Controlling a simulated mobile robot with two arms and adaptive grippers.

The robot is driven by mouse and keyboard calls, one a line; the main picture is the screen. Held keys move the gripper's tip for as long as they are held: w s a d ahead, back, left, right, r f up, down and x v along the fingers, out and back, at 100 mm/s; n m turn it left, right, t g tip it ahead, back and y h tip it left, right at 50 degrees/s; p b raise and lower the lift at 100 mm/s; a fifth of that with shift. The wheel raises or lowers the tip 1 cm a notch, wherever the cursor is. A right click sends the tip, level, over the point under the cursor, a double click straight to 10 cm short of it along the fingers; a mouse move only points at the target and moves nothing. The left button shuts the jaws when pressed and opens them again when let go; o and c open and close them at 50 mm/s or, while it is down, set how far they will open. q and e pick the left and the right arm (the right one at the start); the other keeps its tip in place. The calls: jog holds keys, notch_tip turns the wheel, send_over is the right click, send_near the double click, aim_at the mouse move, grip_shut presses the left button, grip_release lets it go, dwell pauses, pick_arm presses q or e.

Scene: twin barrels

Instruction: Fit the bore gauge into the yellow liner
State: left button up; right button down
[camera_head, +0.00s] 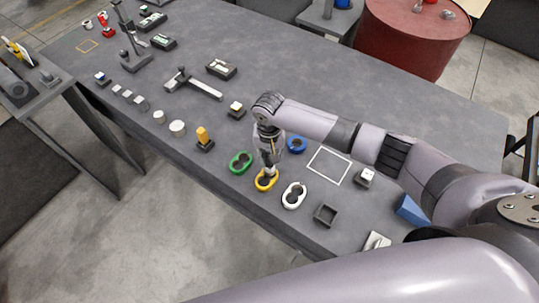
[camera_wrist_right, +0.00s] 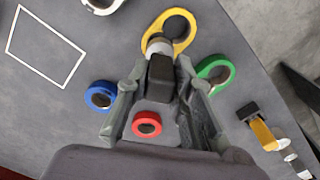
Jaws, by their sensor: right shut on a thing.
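The yellow liner (camera_head: 261,186) lies near the table's front edge, with two round openings; it also shows at the top of the right wrist view (camera_wrist_right: 179,18). My right gripper (camera_head: 267,157) points down over the liner and is shut on the bore gauge (camera_wrist_right: 159,46), which has a dark block and a pale round end. The gauge's end overlaps the liner's near opening in the wrist view. I cannot tell whether it is inside the opening or just above it. The gauge's lower part is mostly hidden by my fingers. My left gripper is not in view.
Close around stand a green liner (camera_head: 234,168), a white liner (camera_head: 287,203) and a blue liner (camera_head: 304,149). A red ring (camera_wrist_right: 136,121) shows in the wrist view. A dark square frame (camera_head: 317,214) lies nearby. The white outlined square (camera_head: 328,167) is empty.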

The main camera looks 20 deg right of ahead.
aim_at(269, 164)
jog(key=shift+f+b, duration=0.8)
jog(key=shift+f, duration=1.15)
jog(key=c, duration=1.3)
grip_release()
notch_tip(269, 164, up, 12)
jog(key=shift+r, duration=0.1)
